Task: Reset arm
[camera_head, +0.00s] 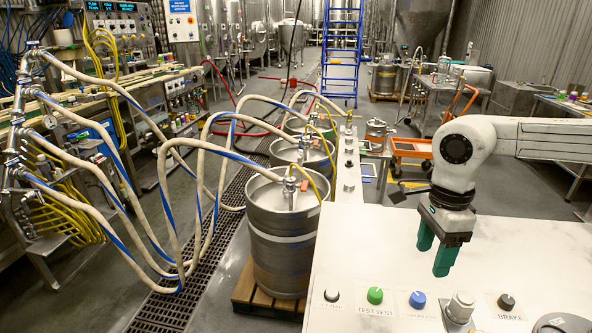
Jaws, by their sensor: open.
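My gripper (435,260) hangs from my white arm at the right and points down over the white panel top (385,240). Its two green fingers are apart with nothing between them. It is above and behind a row of controls near the panel's front edge: a green button (375,296), a blue button (418,299), a silver knob (461,305) and a black button (506,301) labelled BRAKE. Whether the fingertips touch the panel cannot be told.
Steel kegs (284,232) with hoses (150,120) stand left of the panel on a wooden pallet (262,296). A blue ladder (342,50) and an orange cart (410,148) are farther back. The panel left of my gripper is mostly clear.

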